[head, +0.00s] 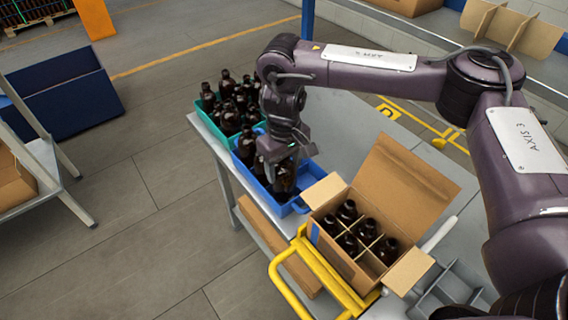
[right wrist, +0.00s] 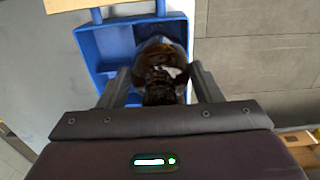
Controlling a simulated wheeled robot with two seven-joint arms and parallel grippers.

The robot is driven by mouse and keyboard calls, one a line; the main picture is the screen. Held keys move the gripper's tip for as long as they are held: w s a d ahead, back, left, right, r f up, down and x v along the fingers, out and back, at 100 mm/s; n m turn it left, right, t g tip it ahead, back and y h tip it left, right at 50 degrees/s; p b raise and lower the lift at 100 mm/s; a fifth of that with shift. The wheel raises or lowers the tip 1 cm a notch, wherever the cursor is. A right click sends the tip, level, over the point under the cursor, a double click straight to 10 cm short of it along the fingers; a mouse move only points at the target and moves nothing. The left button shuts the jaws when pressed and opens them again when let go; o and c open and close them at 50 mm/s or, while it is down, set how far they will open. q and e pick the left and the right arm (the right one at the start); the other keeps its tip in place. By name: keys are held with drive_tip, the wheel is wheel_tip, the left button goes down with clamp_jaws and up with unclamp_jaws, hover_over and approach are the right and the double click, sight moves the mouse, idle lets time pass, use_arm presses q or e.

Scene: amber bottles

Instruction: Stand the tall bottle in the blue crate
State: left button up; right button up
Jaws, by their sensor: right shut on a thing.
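The blue crate (head: 297,208) stands on the grey table, with dark amber bottles in its far part. My right gripper (head: 286,160) points down over the crate's near part and is shut on a dark amber bottle (head: 284,183). The bottle looks upright, with its lower part within the crate's outline; I cannot tell whether its base touches the floor. In the right wrist view the bottle (right wrist: 160,65) sits between both fingers of the gripper (right wrist: 160,88), and the crate (right wrist: 91,45) is around and below it. My left gripper is not in view.
A green crate (head: 203,108) full of amber bottles adjoins behind. An open cardboard box (head: 340,262) with dividers and several bottles stands close in front, its flap (head: 405,185) raised. A yellow handle (head: 283,290) and grey divided tray (head: 450,290) are nearer.

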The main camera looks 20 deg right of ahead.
drive_tip(key=shift+f, duration=0.45)
drive_tip(key=shift+f+b, duration=0.6)
drive_tip(key=shift+f, duration=0.4)
drive_tip(key=o, duration=1.5)
drive_tip(key=shift+c, duration=0.2)
wheel_tip(320, 180, up, 8)
drive_tip(key=shift+f+p, duration=0.1)
drive_tip(key=shift+p, duration=0.2)
drive_tip(key=shift+s+f, duration=0.1)
